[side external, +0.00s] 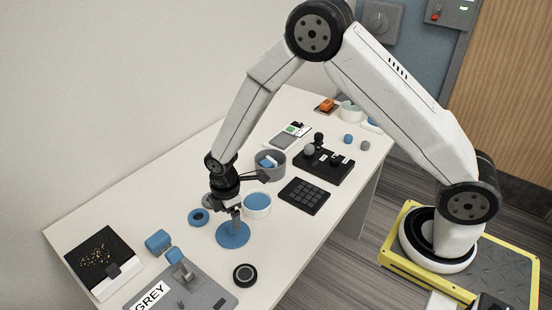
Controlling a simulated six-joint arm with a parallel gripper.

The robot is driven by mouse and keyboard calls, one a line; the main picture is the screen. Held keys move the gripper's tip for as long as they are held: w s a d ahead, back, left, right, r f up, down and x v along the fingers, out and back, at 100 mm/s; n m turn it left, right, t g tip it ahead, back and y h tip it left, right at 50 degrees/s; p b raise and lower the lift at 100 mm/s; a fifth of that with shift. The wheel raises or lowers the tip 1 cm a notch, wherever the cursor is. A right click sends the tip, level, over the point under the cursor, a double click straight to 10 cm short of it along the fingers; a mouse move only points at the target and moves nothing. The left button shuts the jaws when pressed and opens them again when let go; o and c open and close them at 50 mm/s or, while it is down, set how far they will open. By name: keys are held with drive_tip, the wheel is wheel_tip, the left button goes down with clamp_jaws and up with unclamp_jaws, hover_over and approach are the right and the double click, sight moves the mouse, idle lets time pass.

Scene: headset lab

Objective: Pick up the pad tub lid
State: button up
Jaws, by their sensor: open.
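A round, flat blue lid (231,238), which looks like the pad tub lid, lies on the white table. A white tub (257,208) with a blue inside stands just right of and behind the lid.
A blue ring (199,217) lies close to the left of the lid. A grey bowl (269,167) stands behind the tub. A black gridded tray (304,196) is to the right. A dark round puck (244,275) and a grey board marked GREY (205,294) are in front.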

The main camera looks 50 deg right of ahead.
sight(232, 231)
drive_tip(key=shift+f, duration=2.6)
clamp_jaws()
